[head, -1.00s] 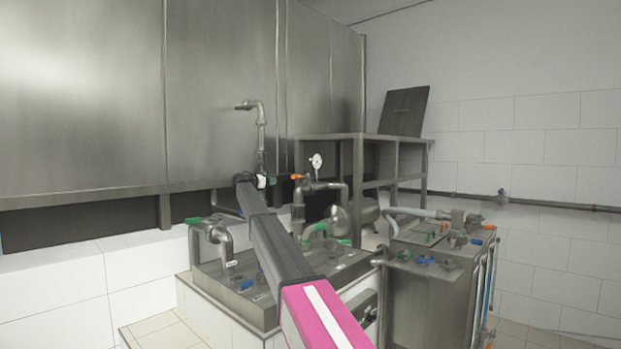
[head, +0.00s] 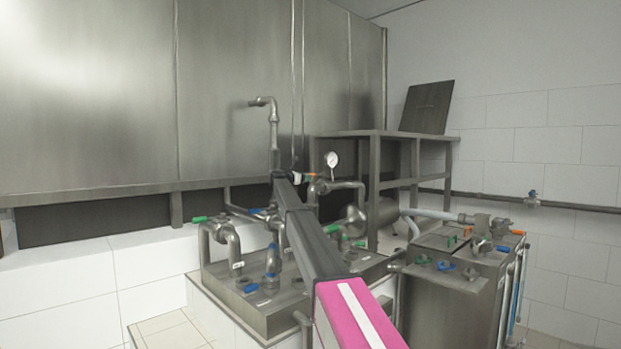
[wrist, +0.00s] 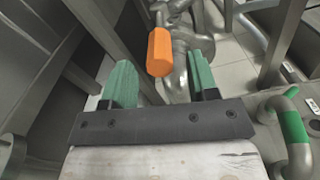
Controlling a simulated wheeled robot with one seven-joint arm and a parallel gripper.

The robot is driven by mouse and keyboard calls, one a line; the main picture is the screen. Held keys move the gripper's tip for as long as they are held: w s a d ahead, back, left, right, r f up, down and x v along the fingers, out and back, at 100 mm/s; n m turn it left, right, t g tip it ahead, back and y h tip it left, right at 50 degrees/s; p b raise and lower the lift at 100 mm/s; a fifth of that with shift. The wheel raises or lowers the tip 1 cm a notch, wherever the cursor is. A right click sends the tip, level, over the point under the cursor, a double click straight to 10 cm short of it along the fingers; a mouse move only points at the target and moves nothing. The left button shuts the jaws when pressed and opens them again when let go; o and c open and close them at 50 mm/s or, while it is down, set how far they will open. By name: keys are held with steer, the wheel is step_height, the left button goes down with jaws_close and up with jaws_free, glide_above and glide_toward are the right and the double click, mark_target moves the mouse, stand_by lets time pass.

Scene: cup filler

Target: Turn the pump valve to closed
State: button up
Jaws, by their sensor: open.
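An orange valve handle (wrist: 160,52) shows in the wrist view on metal pipework. It lies between, and perhaps a little beyond, the tips of my gripper (wrist: 161,66). The two green fingers are apart, with a visible gap on each side of the handle, and hold nothing. In the head view, the orange handle (head: 311,175) is a small piece left of the round gauge (head: 332,159), just right of my arm's far end. My arm hides the fingers there. I cannot tell for certain from the frames that this handle is the pump valve.
A pipe with a green band (wrist: 293,127) stands right of my gripper in the wrist view. Pipes with blue and green handles (head: 219,234) rise from a metal base left of my arm. A metal tank (head: 450,290) with several coloured handles stands right.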

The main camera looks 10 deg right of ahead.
mark_target(315, 175)
steer(key=shift+x, duration=2.25)
jaws_close()
